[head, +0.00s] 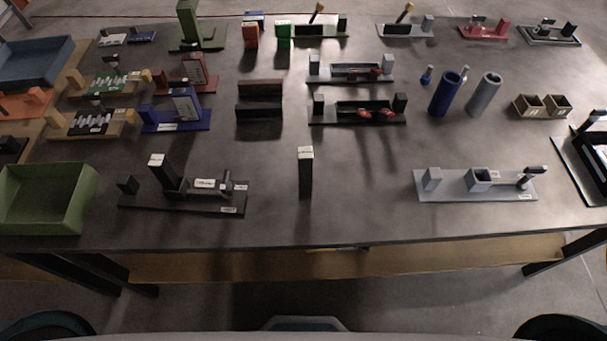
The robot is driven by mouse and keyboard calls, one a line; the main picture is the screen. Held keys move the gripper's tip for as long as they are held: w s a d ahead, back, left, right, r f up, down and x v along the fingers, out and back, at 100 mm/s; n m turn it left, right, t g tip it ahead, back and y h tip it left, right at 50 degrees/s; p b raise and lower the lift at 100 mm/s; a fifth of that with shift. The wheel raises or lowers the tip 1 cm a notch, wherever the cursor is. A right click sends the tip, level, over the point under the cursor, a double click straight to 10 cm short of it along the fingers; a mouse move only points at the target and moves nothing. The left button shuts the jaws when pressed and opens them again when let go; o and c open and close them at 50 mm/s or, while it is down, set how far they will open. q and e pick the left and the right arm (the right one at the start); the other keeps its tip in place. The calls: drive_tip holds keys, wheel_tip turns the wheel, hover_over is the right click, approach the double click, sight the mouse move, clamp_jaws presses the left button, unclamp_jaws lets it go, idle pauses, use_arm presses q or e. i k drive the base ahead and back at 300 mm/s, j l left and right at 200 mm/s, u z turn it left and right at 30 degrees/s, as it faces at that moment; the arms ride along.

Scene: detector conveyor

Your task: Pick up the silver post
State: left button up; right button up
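No post that is plainly silver and free-standing stands out, so I cannot tell which thing is the silver post. A dark upright post (305,178) with a white labelled top stands alone near the front middle of the table. A silver-grey base plate (455,189) lies at the front right, carrying a short grey upright block (432,179), a square grey socket (479,180) and a dark-topped piece (532,176) at its right end. A grey cylinder (484,95) stands farther back, beside a blue cylinder (444,94). Neither of my grippers shows in the head view.
A dark fixture (212,199) with an upright block lies at the front left, beside a green tray (46,198). Several fixtures and blocks fill the back rows. The table (365,165) is clear on both sides of the dark post, and its front edge is unobstructed.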

sight(305, 154)
drive_tip(key=k+l+z, duration=0.1)
drive_tip(key=k+l, duration=0.15)
drive_tip(key=k+l+z, duration=0.15)
drive_tip(key=l, duration=0.25)
drive_tip(key=k+l+z, duration=0.1)
drive_tip(key=k+l, duration=0.15)
drive_tip(key=l, duration=0.15)
